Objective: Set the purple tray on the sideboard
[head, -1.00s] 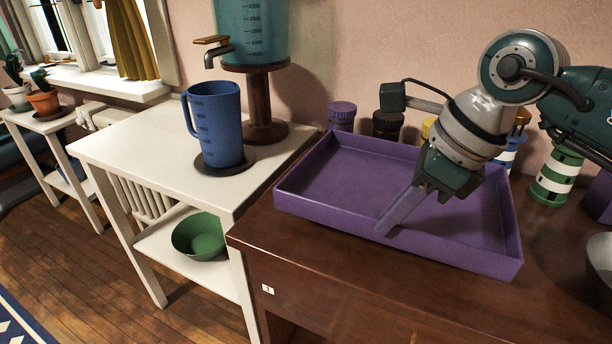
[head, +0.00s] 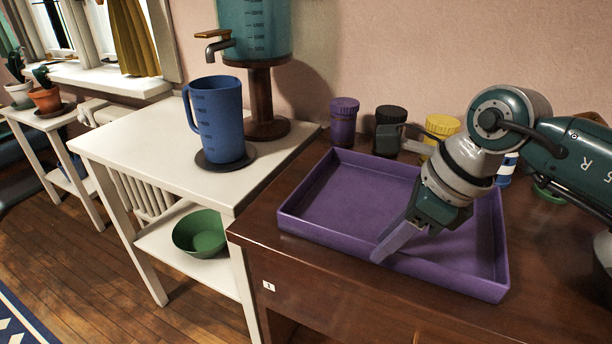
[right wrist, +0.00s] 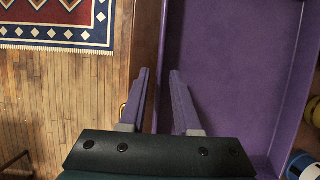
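The purple tray (head: 350,188) is on the dark wooden sideboard (head: 262,238), looking flat and resting on its top near the left end. It also fills much of the right wrist view (right wrist: 235,70). My right gripper (head: 385,252) reaches down over the tray to its near wall. In the right wrist view, its two fingers (right wrist: 160,88) stand apart with a gap, on either side of the tray's wall. Whether either finger touches the wall is hard to see. My left gripper is not in view.
Jars with purple (head: 344,122), black (head: 390,130) and yellow (head: 441,126) lids stand behind the tray. A white side table (head: 140,138) on the left bears a blue jug (head: 218,120) and a drink dispenser (head: 255,30). A green bowl (head: 200,232) is on its lower shelf.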

